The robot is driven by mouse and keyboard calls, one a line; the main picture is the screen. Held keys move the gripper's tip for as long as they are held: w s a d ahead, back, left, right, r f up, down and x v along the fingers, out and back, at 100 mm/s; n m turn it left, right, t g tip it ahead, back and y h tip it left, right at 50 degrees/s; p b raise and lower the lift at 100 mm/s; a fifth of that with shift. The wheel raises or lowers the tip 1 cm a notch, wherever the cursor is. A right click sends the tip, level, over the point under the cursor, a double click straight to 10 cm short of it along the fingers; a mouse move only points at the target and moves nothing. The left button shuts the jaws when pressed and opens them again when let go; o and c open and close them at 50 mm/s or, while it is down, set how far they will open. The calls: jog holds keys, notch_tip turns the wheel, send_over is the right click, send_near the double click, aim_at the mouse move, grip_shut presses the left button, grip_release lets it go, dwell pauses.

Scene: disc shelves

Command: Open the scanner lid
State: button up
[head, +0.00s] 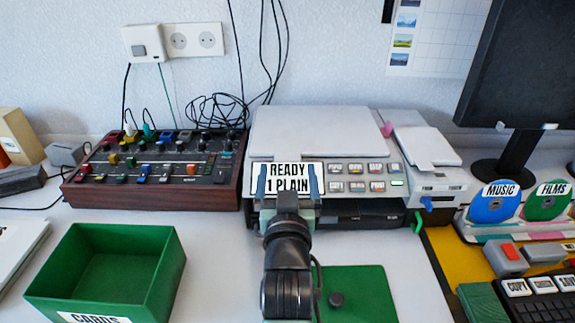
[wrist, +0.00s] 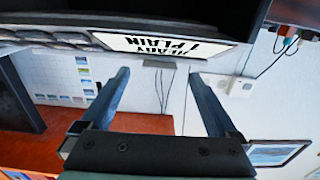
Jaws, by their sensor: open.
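The scanner (head: 345,183) is a grey-white machine at the back middle of the desk in the head view. Its pale lid (head: 320,132) lies flat and looks closed. A panel on its front reads "READY 1 PLAIN" (head: 288,177), beside several buttons; the panel also shows upside down at the top of the wrist view (wrist: 160,43). My gripper (head: 288,172) is open and empty, its blue fingers overlapping the panel in the head view. The wrist view shows the two fingers (wrist: 160,82) apart with nothing between them. I cannot tell whether they touch the scanner.
A control board with sliders (head: 150,182) stands close to the scanner's left. A green box labelled CARDS (head: 155,275) is at front left. Right are a small white device (head: 425,150), discs marked MUSIC (head: 493,203) and FILMS, and a monitor (head: 525,70). Cables hang behind.

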aim_at(288, 161)
jog(key=shift+w, duration=1.85)
jog(key=shift+c, duration=0.2)
grip_shut()
